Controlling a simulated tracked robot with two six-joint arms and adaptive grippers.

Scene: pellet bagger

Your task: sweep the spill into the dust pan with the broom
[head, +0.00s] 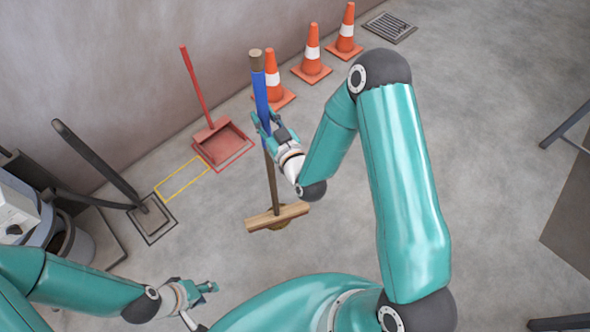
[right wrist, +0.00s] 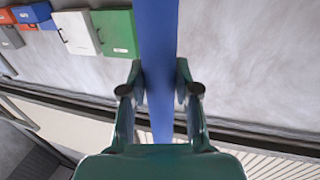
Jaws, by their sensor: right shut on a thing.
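The broom (head: 272,172) stands nearly upright, with a blue grip section on its handle and a wide wooden head (head: 278,217) low at the floor. My right gripper (head: 267,124) is shut on the blue section, which also runs between the fingers in the right wrist view (right wrist: 159,75).
Several orange cones (head: 312,58) line the wall behind the broom. A yellow floor outline (head: 183,180) lies below the dust pan. A dark-handled tool (head: 100,160) and machinery (head: 60,230) stand at left. Floor right of the broom is partly hidden by my right arm.

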